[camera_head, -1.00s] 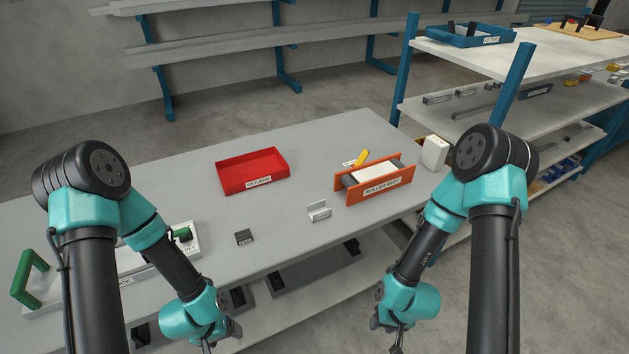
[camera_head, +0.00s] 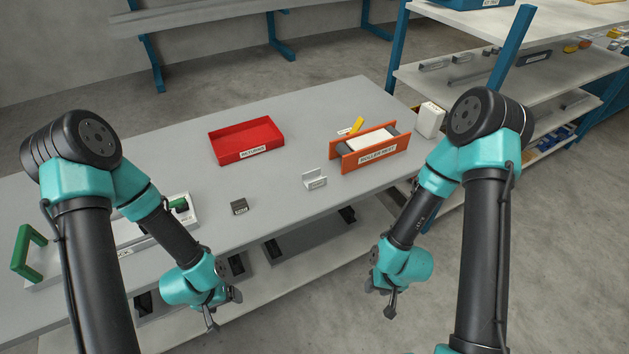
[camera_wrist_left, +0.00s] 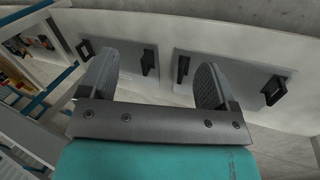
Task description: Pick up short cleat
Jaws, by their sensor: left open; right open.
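No piece has a readable cleat label, so I cannot tell for sure which is the short cleat. A small light-grey angled metal piece (camera_head: 314,179) with a label stands on the grey table (camera_head: 300,120), near its front edge. Several grey metal bars (camera_head: 435,65) lie on a rack shelf at the right. My left gripper (camera_head: 222,308) is in front of the table edge, apart from these pieces. In the left wrist view its two fingers (camera_wrist_left: 154,85) are spread and empty. My right gripper (camera_head: 390,305) hangs open in front of the table, right of the left one.
A red tray (camera_head: 247,142), an orange roller rest (camera_head: 370,154) and a small dark block (camera_head: 239,206) are on the table. A green-handled fixture (camera_head: 30,250) is at the left. Grey panels with black handles (camera_wrist_left: 230,77) lie on the shelf below.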

